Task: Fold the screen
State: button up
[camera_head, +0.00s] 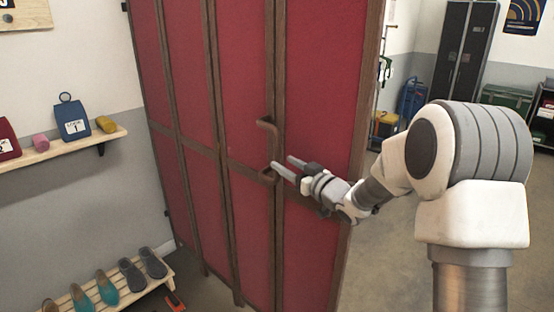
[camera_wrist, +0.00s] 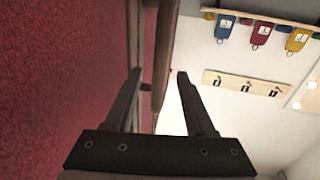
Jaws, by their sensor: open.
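The screen (camera_head: 240,95) is a tall row of red panels in brown wooden frames, standing nearly flat across the middle of the head view. A brown D-shaped handle (camera_head: 271,145) sits on one of its frame posts. My gripper (camera_head: 283,165) is at the handle's lower end with its jaws open. In the wrist view the handle's bar (camera_wrist: 162,55) shows between the two spread fingers of my gripper (camera_wrist: 159,75), with gaps beside it. The screen's red cloth (camera_wrist: 60,70) fills the left of that view. The screen's back is hidden.
A wall shelf (camera_head: 70,147) with tags and small rolls is at the left. A low slatted rack (camera_head: 125,287) with several shoes stands below it, close to the screen's left end. Open floor (camera_head: 390,260) lies to the right, with dark cases (camera_head: 463,50) at the back.

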aim_at(279, 160)
jog(key=shift+x, duration=2.25)
grip_shut()
